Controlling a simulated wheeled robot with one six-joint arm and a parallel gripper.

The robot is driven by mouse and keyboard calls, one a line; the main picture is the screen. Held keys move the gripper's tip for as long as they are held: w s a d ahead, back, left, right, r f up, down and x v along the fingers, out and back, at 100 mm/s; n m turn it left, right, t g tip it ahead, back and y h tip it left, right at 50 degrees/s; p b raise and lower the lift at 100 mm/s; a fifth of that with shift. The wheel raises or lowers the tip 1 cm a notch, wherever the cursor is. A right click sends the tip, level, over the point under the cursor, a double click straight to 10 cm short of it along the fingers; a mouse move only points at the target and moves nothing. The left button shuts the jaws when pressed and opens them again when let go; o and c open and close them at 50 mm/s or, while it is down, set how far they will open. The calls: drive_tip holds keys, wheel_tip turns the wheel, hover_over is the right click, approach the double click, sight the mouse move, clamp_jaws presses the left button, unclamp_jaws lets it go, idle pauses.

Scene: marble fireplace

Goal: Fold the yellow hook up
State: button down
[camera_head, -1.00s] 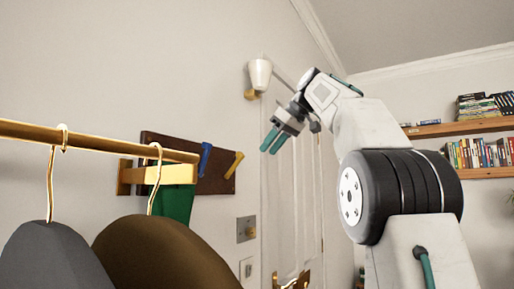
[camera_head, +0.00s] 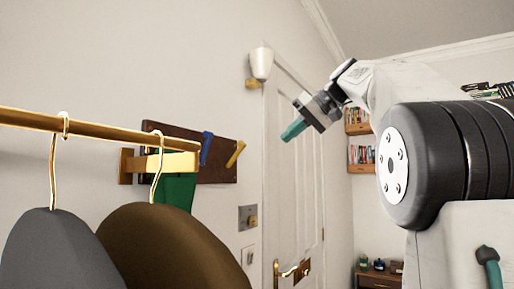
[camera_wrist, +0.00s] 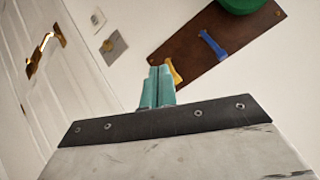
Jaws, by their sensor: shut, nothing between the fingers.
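The yellow hook (camera_head: 236,153) is on the right part of a dark brown wooden board (camera_head: 221,175) on the wall. It slants, with its upper end to the right. In the wrist view the yellow hook (camera_wrist: 173,72) shows just beyond my fingertips, partly hidden by them. A blue hook (camera_head: 206,147) is beside it on the board and also shows in the wrist view (camera_wrist: 212,45). My gripper (camera_head: 293,130) is shut and empty, in front of the white door, right of the board. Its teal fingers (camera_wrist: 158,80) lie together; I see no clear contact with the hook.
A brass rail (camera_head: 100,124) with hangers and grey and brown garments (camera_head: 170,250) fills the left foreground. A green cloth (camera_head: 178,190) hangs by the board. A wall lamp (camera_head: 261,64), switch plate (camera_head: 248,218) and brass door handle (camera_head: 288,269) are nearby.

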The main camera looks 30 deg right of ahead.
drive_tip(key=f+m+t+y, duration=0.1)
drive_tip(key=f+m, duration=0.1)
drive_tip(key=m, duration=0.4)
drive_tip(key=m+t+y, duration=0.1)
drive_tip(key=m+t, duration=0.5)
drive_tip(key=m, duration=1.9)
approach(242, 149)
wheel_tip(242, 149, down, 3)
drive_tip(key=w, duration=0.3)
drive_tip(key=shift+w+a+r, duration=0.95)
drive_tip(key=shift+r, duration=0.15)
drive_tip(key=shift+w+a+r, duration=0.15)
drive_tip(key=shift+w+r, duration=0.15)
